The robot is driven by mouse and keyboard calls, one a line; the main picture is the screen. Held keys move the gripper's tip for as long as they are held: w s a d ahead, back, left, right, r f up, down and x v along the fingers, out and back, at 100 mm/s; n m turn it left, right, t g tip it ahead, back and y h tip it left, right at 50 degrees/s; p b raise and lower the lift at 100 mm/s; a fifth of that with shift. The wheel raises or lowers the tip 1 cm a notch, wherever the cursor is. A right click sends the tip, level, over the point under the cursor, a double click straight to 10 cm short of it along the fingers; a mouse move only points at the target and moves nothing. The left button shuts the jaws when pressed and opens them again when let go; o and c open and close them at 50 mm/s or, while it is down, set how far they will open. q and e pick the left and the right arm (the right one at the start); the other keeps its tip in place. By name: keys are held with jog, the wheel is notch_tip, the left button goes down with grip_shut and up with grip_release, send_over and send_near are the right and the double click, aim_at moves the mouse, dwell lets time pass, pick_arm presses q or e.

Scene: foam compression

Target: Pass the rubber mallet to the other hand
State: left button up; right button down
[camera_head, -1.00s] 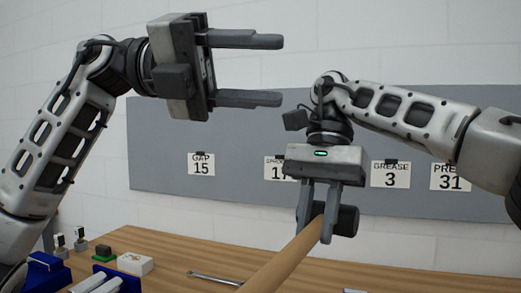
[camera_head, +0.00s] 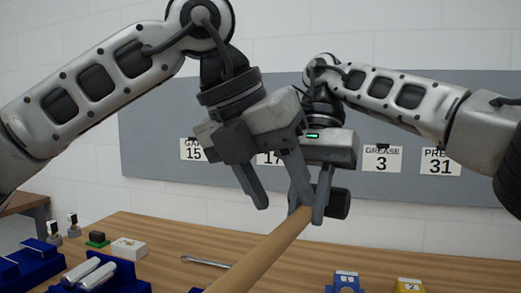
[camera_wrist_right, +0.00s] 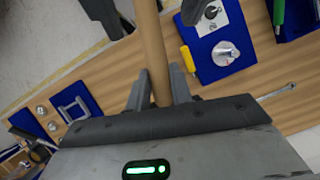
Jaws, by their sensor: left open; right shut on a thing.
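The rubber mallet has a long wooden handle (camera_head: 262,250) slanting toward the lower left of the head view. Its black head (camera_head: 338,203) shows just right of my right gripper (camera_head: 309,214). That gripper is shut on the handle close to the head, and the right wrist view (camera_wrist_right: 159,88) also shows the handle between its fingers. My left gripper (camera_head: 281,207) is open and points down, just left of the right gripper and near the handle. In the right wrist view, grey finger parts show at the top on both sides of the handle. Contact is unclear.
A grey board (camera_head: 445,205) with labels stands behind. The two grippers are very close together.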

aim_at(292, 217)
pick_arm(q)
jog(key=shift+x, duration=2.4)
grip_shut()
pick_arm(e)
jog(key=c, duration=1.2)
grip_release()
jog(key=shift+o, duration=0.2)
jog(key=shift+r, duration=0.1)
